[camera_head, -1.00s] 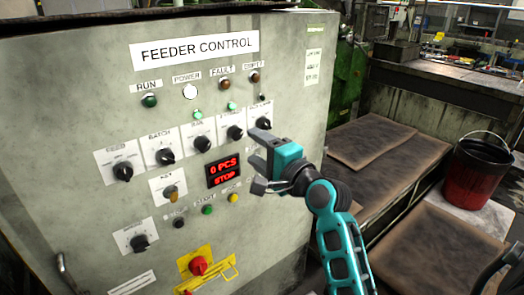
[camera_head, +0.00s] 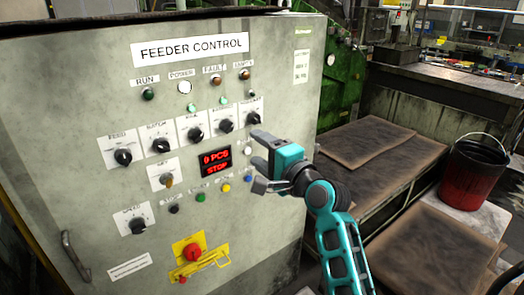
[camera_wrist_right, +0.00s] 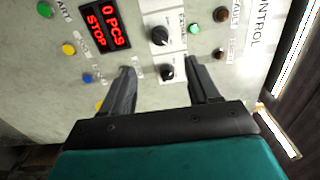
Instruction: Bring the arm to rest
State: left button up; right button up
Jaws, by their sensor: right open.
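My right gripper (camera_head: 256,161) is open and empty, with its teal body just in front of the right part of the grey feeder control cabinet (camera_head: 70,110). Its fingers point left, beside the red display (camera_head: 216,162) that reads 0 PCS and STOP. In the right wrist view, the spread fingers (camera_wrist_right: 160,67) hold nothing and face the panel, with a black knob (camera_wrist_right: 167,72) showing between them. I cannot tell whether a fingertip touches the panel. My left gripper is not in view.
Several knobs and buttons cover the panel. A red emergency knob (camera_head: 193,252) sits low on a yellow plate, and a handle (camera_head: 76,256) sticks out at the lower left. To the right are brown mats (camera_head: 366,142) and a black-and-red bucket (camera_head: 468,178).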

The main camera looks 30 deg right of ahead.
dwell(0.3)
jog(key=s+a+f+n+g, duration=0.2)
jog(key=s+f+n, duration=0.4)
jog(key=f, duration=0.4)
jog(key=s+a+f+n+g, duration=0.2)
jog(key=s+a+f+n, duration=0.3)
jog(key=f, duration=0.5)
jog(key=s+a+f+n+g, duration=0.3)
jog(key=s+a+f+n, duration=0.1)
jog(key=s+f+n, duration=0.4)
notch_tip(320, 180, down, 3)
jog(key=s, duration=0.2)
jog(key=shift+s+r+n, duration=0.15)
jog(key=shift+s+n, duration=0.15)
jog(key=shift+s, duration=0.1)
